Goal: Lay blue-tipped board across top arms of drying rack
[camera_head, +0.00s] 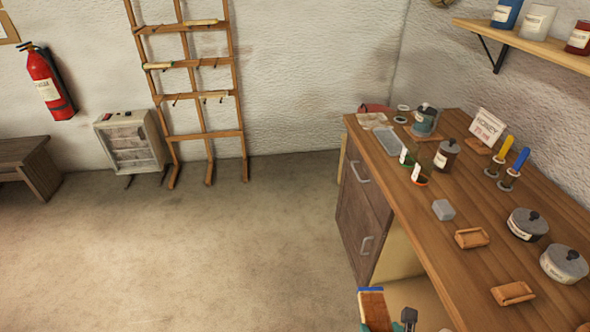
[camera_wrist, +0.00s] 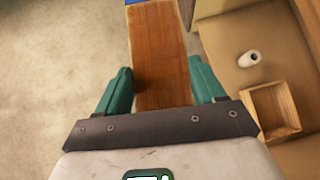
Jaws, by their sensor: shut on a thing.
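The blue-tipped board (camera_head: 373,308) is reddish-brown wood and stands out at the bottom edge of the head view. In the wrist view the board (camera_wrist: 157,45) runs up between the teal fingers of my gripper (camera_wrist: 160,82), with its blue end (camera_wrist: 137,1) at the top edge. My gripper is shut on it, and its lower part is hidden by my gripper. The drying rack (camera_head: 206,136) is a wooden frame against the back wall, at upper left, far from my gripper. Its arms carry small light pieces at several levels. The rack's top is cut off.
A wooden workbench (camera_head: 408,215) with jars, pots and small trays fills the right side, close to the board. The floor (camera_head: 210,255) before the rack is clear.

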